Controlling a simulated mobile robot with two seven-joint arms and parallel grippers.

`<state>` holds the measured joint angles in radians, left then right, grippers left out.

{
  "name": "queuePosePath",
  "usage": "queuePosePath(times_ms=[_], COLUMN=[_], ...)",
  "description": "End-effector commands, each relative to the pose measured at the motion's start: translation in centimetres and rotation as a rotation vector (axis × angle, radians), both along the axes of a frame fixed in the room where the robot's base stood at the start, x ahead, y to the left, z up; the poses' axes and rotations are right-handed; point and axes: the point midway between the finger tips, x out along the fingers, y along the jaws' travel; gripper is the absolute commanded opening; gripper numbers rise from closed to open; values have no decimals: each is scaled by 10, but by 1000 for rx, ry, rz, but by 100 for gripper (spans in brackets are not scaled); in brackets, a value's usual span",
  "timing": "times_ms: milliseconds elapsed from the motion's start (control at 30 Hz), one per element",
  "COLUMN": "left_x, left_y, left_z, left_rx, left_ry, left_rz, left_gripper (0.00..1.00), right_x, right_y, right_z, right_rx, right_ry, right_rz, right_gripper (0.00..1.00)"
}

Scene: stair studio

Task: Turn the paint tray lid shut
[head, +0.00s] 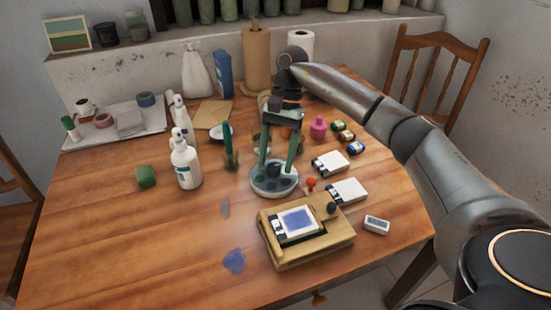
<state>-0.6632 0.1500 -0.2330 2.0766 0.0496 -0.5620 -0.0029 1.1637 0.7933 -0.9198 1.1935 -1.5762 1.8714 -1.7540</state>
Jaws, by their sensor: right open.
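A round grey-blue paint tray (261,188) stands on the wooden table near its middle. Its top shows darker round patches, and a dark raised piece stands at its centre between my fingers. I cannot tell how the lid sits on it. My right gripper (277,168) points down over the tray, with its two green fingers apart on either side of the dark piece. It is open; whether the fingers touch anything I cannot tell. My left gripper is not in view.
A wooden box (310,255) with a blue-topped card stands in front of the tray. White bottles (186,165) and a green block (146,177) stand to the left. White boxes (347,192) and small jars (357,148) lie to the right. The table's front left is mostly clear.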

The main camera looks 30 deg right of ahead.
Motion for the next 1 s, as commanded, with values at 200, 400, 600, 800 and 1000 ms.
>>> queuePosePath(times_ms=[200,400,600,800,1000], left_x=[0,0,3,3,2], left_y=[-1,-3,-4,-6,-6], left_z=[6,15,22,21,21], left_rx=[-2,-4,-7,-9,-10], left_ry=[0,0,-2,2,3], left_rz=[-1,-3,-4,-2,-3], left_gripper=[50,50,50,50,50], right_x=[9,18,23,24,24], right_y=[-13,-27,-36,-38,-38], right_z=[42,83,106,110,109], right_rx=[1,1,0,1,1], right_ry=[-5,-4,-1,-1,-1], right_rz=[-2,-2,0,1,1], right_gripper=[69,69,69,69,69])
